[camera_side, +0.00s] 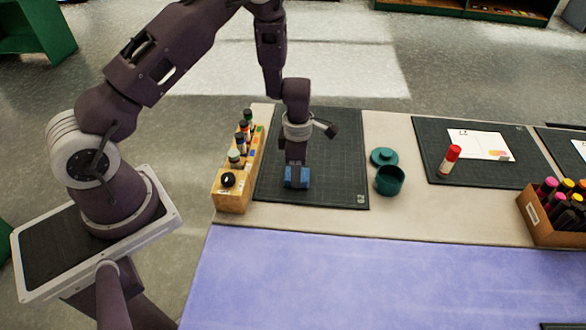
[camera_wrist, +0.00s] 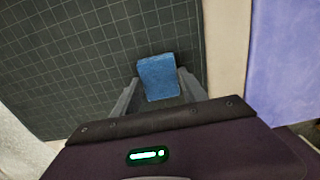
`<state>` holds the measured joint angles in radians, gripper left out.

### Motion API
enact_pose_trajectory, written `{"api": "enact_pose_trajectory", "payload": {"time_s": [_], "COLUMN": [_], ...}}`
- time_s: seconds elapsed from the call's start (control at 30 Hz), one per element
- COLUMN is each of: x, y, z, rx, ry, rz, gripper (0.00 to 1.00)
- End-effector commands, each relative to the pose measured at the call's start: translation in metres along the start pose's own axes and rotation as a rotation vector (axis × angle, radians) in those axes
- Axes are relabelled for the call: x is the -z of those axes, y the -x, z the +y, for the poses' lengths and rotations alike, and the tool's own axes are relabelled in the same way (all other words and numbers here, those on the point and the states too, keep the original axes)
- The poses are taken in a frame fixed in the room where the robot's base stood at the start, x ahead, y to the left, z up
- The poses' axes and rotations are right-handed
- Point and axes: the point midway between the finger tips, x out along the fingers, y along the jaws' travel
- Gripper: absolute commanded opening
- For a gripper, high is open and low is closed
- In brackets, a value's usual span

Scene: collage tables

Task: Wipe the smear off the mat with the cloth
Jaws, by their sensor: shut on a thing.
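My gripper (camera_side: 297,168) points down over the front middle of the dark gridded mat (camera_side: 341,150) and is shut on a folded blue cloth (camera_side: 297,181). In the wrist view the cloth (camera_wrist: 158,75) sits between the two fingers (camera_wrist: 157,88) and sticks out past their tips. The cloth is at or just above the mat surface; I cannot tell whether it touches. The mat also shows in the wrist view (camera_wrist: 70,60). I see no smear on the visible parts of the mat; the area under the cloth and gripper is hidden.
A wooden rack (camera_side: 233,196) of small bottles stands along the mat's left edge. A teal cup (camera_side: 390,181) and its lid (camera_side: 384,156) are just right of the mat. Farther right are a second mat (camera_side: 436,165) with a red glue stick (camera_side: 450,159), and a marker box (camera_side: 560,236).

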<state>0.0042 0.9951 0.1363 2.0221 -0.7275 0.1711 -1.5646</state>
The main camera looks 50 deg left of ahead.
Motion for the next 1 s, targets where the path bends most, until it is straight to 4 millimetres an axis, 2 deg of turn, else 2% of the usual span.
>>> {"api": "enact_pose_trajectory", "payload": {"time_s": [0.47,0.6,0.8,1.0], "x": [-0.030,-0.028,-0.011,-0.002], "y": [-0.001,-0.002,-0.002,-0.001], "z": [0.000,0.000,0.000,0.000], "rx": [-0.001,0.000,0.002,0.002], "ry": [-0.002,0.001,0.004,0.002], "rz": [-0.001,0.000,0.002,0.003], "gripper": [0.11,0.11,0.11,0.11]}}
